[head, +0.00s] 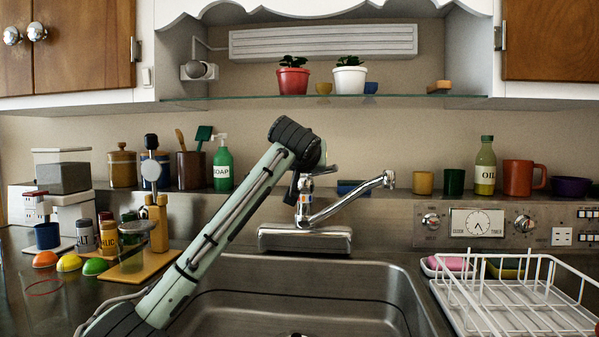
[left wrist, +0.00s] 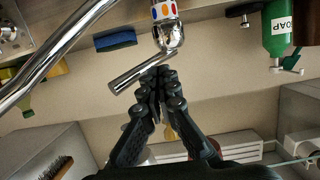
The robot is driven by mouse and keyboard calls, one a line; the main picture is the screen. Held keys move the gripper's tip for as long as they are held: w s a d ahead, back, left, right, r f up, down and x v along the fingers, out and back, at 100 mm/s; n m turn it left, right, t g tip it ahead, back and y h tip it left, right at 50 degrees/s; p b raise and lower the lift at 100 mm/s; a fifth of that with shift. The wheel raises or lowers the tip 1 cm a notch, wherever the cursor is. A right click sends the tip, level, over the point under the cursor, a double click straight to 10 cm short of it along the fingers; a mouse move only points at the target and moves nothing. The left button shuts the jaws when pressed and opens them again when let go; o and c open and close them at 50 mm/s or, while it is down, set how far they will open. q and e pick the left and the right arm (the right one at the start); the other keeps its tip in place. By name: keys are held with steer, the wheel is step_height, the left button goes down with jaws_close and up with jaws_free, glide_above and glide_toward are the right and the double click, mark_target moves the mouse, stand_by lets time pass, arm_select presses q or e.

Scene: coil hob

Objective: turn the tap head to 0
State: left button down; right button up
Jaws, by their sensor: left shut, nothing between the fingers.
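The chrome tap stands behind the sink, with its base plate (head: 305,239) on the back ledge and its spout (head: 350,203) swung out to the right and upward. In the left wrist view, which is upside down, the tap head (left wrist: 169,36) has a band of coloured dots and a short chrome lever (left wrist: 140,73). My left gripper (left wrist: 160,74) is shut and empty, its fingertips right beside the lever; I cannot tell whether they touch. In the head view my left wrist partly hides the tap head. My right gripper is not in view.
The sink (head: 305,300) lies below the tap. A white dish rack (head: 510,300) stands at the right. A green soap bottle (head: 222,165) and canisters stand on the ledge at left. A glass shelf (head: 400,96) with two potted plants hangs above.

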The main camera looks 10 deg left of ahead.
arm_select(q)
step_height(320, 180, up, 7)
stand_by(0.5)
steer(key=shift+s+d, duration=0.1)
